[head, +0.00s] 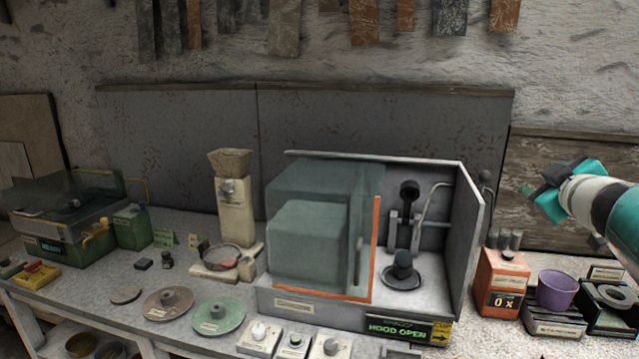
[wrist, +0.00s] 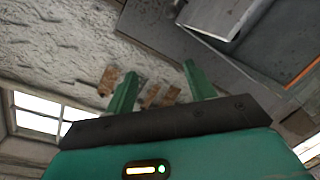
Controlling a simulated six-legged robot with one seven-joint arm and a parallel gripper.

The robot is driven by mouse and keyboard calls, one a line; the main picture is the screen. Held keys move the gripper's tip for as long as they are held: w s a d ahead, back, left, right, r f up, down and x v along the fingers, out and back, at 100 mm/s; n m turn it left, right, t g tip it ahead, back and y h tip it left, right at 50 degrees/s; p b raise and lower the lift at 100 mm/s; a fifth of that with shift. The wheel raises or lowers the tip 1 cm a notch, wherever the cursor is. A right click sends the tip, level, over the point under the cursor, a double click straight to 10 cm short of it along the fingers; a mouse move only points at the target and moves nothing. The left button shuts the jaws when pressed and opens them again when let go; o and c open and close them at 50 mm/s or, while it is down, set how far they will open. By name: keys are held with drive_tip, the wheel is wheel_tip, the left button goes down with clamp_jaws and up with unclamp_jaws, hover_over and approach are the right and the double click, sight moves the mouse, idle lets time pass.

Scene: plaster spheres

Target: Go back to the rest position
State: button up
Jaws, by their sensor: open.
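My gripper (head: 545,190) is at the right side of the head view, raised above the bench and in front of the back wall. Its teal jaws point to the left, toward the hood but apart from it. In the wrist view my gripper (wrist: 158,90) shows two green fingers spread apart with nothing between them. Behind the fingers are the plaster wall and small brown hanging strips.
A hood cabinet (head: 368,312) with a "HOOD OPEN" sign stands mid-bench. An orange box (head: 503,285) reading "0 X" and a purple cup (head: 557,290) sit below my gripper. Discs, a beige column device (head: 233,200) and a green machine (head: 60,240) stand left.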

drive_tip(key=s+a+f+m+g+y, duration=0.2)
drive_tip(key=s+a+f+m+g, duration=0.4)
drive_tip(key=s+a+f, duration=1.8)
drive_tip(key=s+a+g, duration=0.1)
drive_tip(key=a+g, duration=0.1)
drive_tip(key=g, duration=0.2)
drive_tip(key=shift+f+m+g+y, duration=0.3)
drive_tip(key=shift+f+m+y, duration=0.05)
drive_tip(key=shift+m+y, duration=0.05)
